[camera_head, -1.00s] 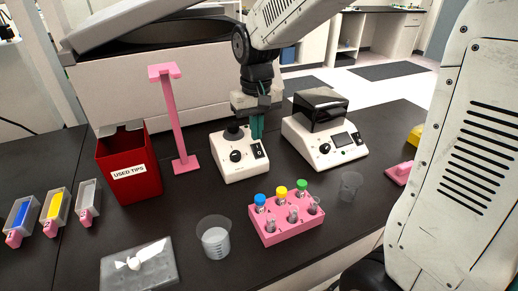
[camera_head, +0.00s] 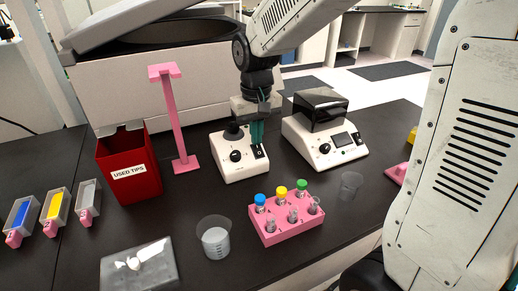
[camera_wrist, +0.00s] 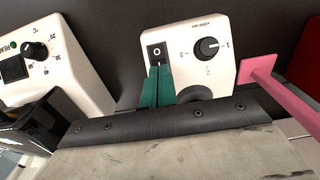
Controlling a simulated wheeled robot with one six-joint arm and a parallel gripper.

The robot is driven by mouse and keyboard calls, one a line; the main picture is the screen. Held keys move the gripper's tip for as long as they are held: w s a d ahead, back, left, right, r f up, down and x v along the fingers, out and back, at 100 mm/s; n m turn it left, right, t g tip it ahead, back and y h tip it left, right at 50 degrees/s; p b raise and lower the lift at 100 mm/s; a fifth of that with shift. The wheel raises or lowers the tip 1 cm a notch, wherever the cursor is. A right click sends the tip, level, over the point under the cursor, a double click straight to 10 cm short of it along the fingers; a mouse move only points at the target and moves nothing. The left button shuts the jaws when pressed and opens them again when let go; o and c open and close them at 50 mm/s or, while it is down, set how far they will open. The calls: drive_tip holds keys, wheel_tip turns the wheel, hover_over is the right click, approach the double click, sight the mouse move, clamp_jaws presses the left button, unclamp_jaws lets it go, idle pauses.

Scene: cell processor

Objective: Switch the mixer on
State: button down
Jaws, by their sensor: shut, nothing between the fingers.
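The mixer (camera_head: 240,169) is a small white box with a black knob, a black round cup on top and a black rocker switch. In the wrist view the mixer (camera_wrist: 186,48) shows its dial and the rocker switch (camera_wrist: 157,53), marked with a O at its far end. My gripper (camera_head: 257,140) has teal fingers, shut and empty, pointing down over the switch side of the mixer. In the wrist view my gripper's tips (camera_wrist: 158,70) are at the near end of the switch and hide part of it. I cannot tell whether they touch it.
A white device with a dark lid (camera_head: 325,125) stands close on the right. A pink stand (camera_head: 177,125) and a red used tips bin (camera_head: 130,180) are on the left. A pink tube rack (camera_head: 287,232) and a beaker (camera_head: 214,240) stand in front.

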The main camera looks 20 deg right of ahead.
drive_tip(key=shift+f, duration=0.2)
wheel_tip(320, 180, up, 7)
idle(0.9)
idle(0.3)
drive_tip(key=s+d+t, duration=0.1)
drive_tip(key=s+d, duration=0.2)
drive_tip(key=s, duration=2.1)
drive_tip(key=shift+r, duration=0.3)
drive_tip(key=shift+d, duration=0.1)
